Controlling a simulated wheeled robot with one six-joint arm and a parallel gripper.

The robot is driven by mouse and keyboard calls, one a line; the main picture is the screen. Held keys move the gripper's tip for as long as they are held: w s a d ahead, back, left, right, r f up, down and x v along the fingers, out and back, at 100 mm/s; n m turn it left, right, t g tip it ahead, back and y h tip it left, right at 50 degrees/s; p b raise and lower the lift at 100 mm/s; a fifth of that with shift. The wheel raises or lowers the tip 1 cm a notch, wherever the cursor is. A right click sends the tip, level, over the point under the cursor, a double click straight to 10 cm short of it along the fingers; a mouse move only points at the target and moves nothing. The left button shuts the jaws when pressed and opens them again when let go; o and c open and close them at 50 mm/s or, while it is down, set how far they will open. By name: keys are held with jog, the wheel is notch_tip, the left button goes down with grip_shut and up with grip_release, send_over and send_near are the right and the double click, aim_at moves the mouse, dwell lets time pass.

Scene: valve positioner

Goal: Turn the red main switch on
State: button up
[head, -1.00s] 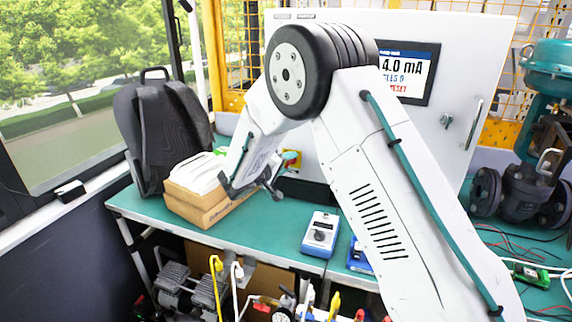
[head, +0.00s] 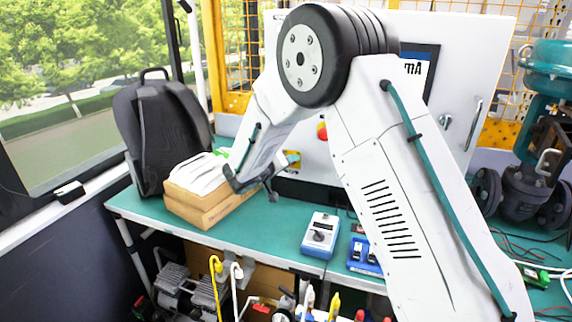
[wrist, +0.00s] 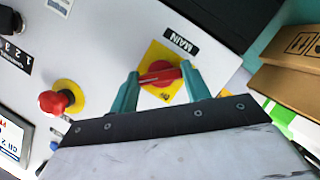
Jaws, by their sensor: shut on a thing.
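The red main switch (wrist: 160,73) is a rotary knob on a yellow square plate on the white cabinet door. A black "MAIN" label (wrist: 180,40) is beside it. In the wrist view the knob's bar lies across, between the teal fingers. My gripper (wrist: 161,79) is shut on the knob, one finger at each end of the bar. In the head view the switch's yellow plate (head: 293,157) shows only partly beside my wrist, and the grip is too small to tell.
A red emergency button (wrist: 54,102) on a yellow ring is on the same door; it also shows in the head view (head: 322,131). Cardboard boxes with papers (head: 205,205) stand on the green bench close to my wrist. A blue-white meter (head: 320,236) lies in front.

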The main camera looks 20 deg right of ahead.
jog(key=o, duration=1)
jog(key=shift+c, duration=0.2)
jog(key=v, duration=0.7)
jog(key=shift+s+a, duration=0.2)
jog(key=shift+a, duration=0.15)
jog(key=shift+r, duration=0.1)
